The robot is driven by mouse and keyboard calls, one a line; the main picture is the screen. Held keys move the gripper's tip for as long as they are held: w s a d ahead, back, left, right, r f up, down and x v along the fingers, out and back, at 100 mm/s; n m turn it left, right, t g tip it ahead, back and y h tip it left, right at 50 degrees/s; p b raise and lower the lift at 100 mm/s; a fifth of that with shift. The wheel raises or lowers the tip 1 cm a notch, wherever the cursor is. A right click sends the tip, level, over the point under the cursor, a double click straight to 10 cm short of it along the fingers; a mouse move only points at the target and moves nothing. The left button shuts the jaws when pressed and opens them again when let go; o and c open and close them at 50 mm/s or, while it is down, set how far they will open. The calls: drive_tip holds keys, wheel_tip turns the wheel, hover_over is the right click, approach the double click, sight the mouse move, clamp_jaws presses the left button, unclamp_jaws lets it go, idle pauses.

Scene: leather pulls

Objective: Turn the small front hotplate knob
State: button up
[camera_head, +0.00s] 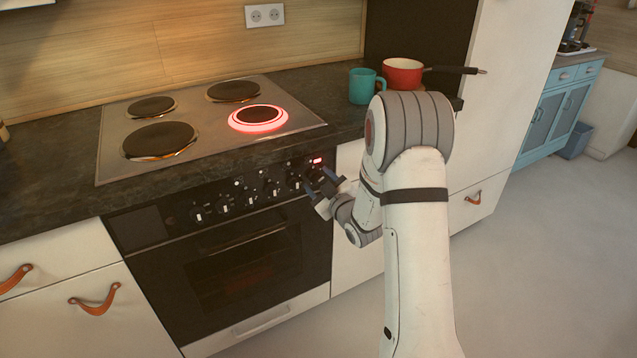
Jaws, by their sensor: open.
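The stove's control panel (150,222) is black and carries a row of several dark knobs with white marks, such as the knob at its left (197,214). A small red light (318,160) is lit near the panel's right end. The front right hotplate (258,118) has a glowing red ring; the other hotplates are dark. My gripper (323,188) is open at the right end of the panel, close to the rightmost knobs. I cannot tell whether it touches a knob, and it partly hides that end.
The oven door handle (243,239) sticks out below the panel. A teal mug (362,86) and a red pan (402,73) stand on the dark counter at right. White drawers with leather pulls (95,299) flank the oven. The floor at right is clear.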

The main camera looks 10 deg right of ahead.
drive_tip(key=c, duration=0.9)
drive_tip(key=shift+s+a, duration=0.1)
drive_tip(key=shift+a, duration=0.1)
drive_tip(key=shift+c, duration=0.3)
drive_tip(key=shift+d, duration=0.1)
drive_tip(key=shift+d+f+n+b, duration=0.1)
drive_tip(key=shift+f+n+b, duration=0.3)
drive_tip(key=shift+b, duration=0.8)
drive_tip(key=n+b, duration=0.5)
drive_tip(key=b, duration=0.4)
drive_tip(key=shift+f, duration=0.2)
drive_tip(key=n+b, duration=0.4)
drive_tip(key=b, duration=0.4)
drive_tip(key=shift+r+n, duration=0.1)
drive_tip(key=shift+n, duration=0.2)
drive_tip(key=shift+r+n+b, duration=0.15)
drive_tip(key=shift+n+b, duration=0.55)
drive_tip(key=shift+b, duration=0.3)
drive_tip(key=shift+r, duration=0.1)
